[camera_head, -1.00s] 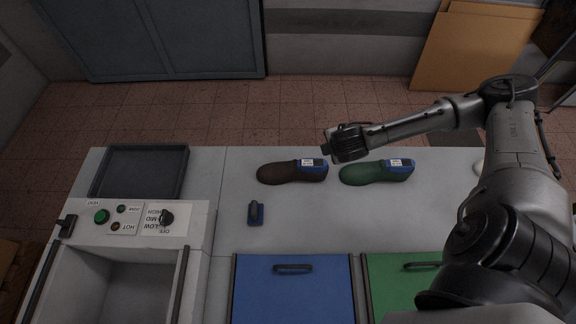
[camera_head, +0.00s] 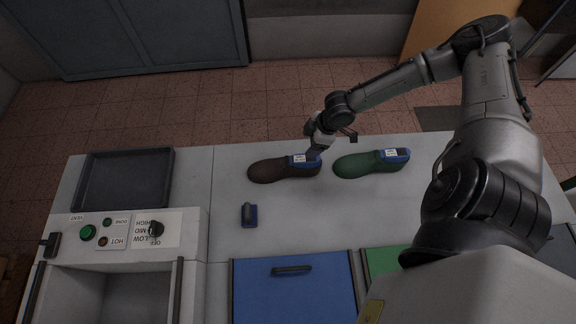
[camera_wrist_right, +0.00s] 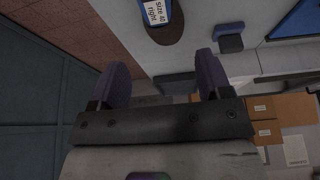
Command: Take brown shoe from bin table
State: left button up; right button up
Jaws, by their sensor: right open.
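The brown shoe (camera_head: 270,170) lies on the light grey table, with a blue end and white label at its right. My right gripper (camera_head: 315,151) is open, just above or beside that blue end; the exact gap is unclear in the head view. In the right wrist view, the open purple-grey fingers (camera_wrist_right: 162,76) have nothing between them. The brown shoe's labelled end (camera_wrist_right: 166,30) shows there at the top, ahead of the fingers. My left gripper is not in view.
A green shoe (camera_head: 357,165) lies close to the right. A dark tray (camera_head: 78,185) is at the left, beside a control box (camera_head: 180,245). Blue (camera_head: 260,295) and green (camera_head: 378,262) lids line the front.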

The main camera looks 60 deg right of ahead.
aim_at(295, 159)
jog(key=x, duration=1.1)
jog(key=shift+f+b, duration=0.2)
jog(key=shift+b, duration=0.1)
jog(key=shift+d, duration=0.1)
grip_shut()
dwell(0.3)
jog(key=shift+w+r, duration=0.1)
